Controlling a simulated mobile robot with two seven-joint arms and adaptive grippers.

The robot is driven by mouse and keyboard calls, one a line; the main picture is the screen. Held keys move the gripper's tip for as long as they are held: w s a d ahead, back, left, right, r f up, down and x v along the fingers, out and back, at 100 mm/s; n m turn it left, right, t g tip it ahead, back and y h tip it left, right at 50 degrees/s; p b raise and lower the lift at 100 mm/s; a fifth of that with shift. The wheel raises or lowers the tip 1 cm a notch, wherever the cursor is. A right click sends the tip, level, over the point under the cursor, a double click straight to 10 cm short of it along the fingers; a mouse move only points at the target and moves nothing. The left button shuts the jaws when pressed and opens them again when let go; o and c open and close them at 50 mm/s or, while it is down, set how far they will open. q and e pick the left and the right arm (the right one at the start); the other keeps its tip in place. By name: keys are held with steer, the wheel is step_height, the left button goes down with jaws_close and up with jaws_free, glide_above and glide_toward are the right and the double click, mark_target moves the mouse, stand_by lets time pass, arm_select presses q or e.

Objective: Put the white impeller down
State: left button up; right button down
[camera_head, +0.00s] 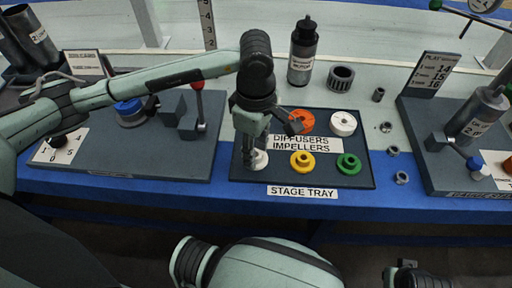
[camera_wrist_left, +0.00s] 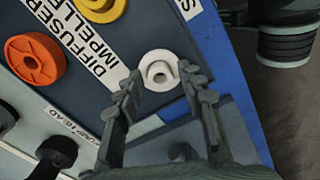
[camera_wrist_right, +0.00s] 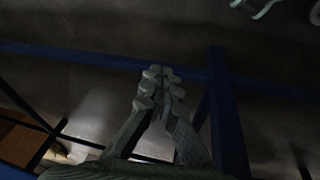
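The white impeller (camera_head: 260,160) sits at the near left of the dark stage tray (camera_head: 330,183), partly hidden by my left gripper in the head view. In the left wrist view the white impeller (camera_wrist_left: 158,78) shows its round flange and hub, hub toward the camera. My left gripper (camera_head: 253,165) points down over it. Its two fingers are apart, one on each side of the impeller, and a narrow gap seems to show in the left wrist view (camera_wrist_left: 160,72). My right gripper (camera_wrist_right: 160,78) is shut and empty, away from the tray.
On the tray are a yellow impeller (camera_head: 302,161), a green impeller (camera_head: 348,163), an orange diffuser (camera_head: 301,121) and a white ring part (camera_head: 342,123). A plate with a red-topped lever (camera_head: 198,103) stands left.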

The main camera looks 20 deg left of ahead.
arm_select(q)
steer(key=shift+r+p, duration=0.3)
step_height(320, 180, up, 12)
steer(key=shift+f+b, duration=0.15)
steer(key=shift+b, duration=0.2)
arm_select(e)
steer(key=shift+s+d+f, duration=0.1)
steer(key=shift+s, duration=0.1)
arm_select(q)
steer(key=shift+s, duration=0.1)
arm_select(e)
steer(key=shift+s, duration=0.1)
